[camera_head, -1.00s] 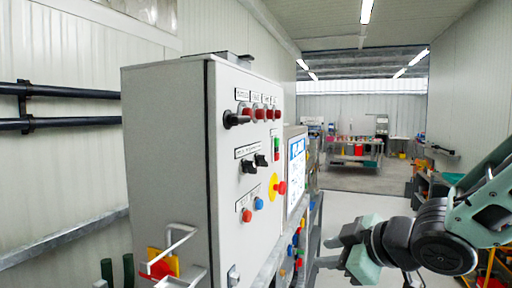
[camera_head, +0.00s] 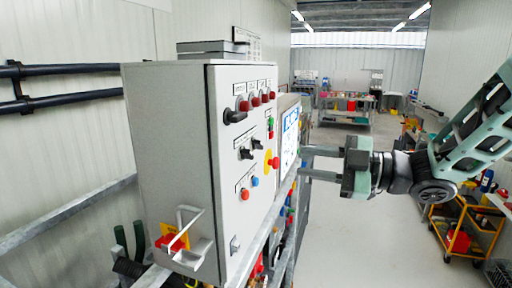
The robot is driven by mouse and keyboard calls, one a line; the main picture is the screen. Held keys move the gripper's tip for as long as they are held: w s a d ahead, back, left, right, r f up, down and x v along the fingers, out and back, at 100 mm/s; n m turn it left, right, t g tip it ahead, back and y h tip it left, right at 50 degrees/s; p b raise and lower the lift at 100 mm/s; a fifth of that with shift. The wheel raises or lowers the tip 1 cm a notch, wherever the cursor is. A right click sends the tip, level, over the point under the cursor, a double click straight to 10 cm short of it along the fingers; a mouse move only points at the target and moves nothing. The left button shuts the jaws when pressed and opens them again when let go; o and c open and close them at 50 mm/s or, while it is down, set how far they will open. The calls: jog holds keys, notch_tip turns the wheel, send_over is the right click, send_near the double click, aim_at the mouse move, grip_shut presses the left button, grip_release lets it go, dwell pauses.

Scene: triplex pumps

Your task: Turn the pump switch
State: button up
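A grey control cabinet (camera_head: 165,150) stands left of centre, its front panel facing right. I cannot read the labels, so which one is the pump switch is unclear. My gripper (camera_head: 304,161) is to the right of the panel, its two fingers apart and pointing left at it. Nothing is between the fingers, and they appear clear of the switches.
A red emergency button (camera_head: 272,162) on a yellow disc projects from the panel, with a screen (camera_head: 289,136) beyond. The floor (camera_head: 365,240) to the right is open; a yellow cart (camera_head: 460,240) stands farther right.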

aim_at(252, 154)
jog(key=p+x, duration=0.4)
jog(key=x, duration=0.7)
jog(key=shift+w+a, duration=0.15)
jog(key=shift+a, duration=0.35)
grip_shut()
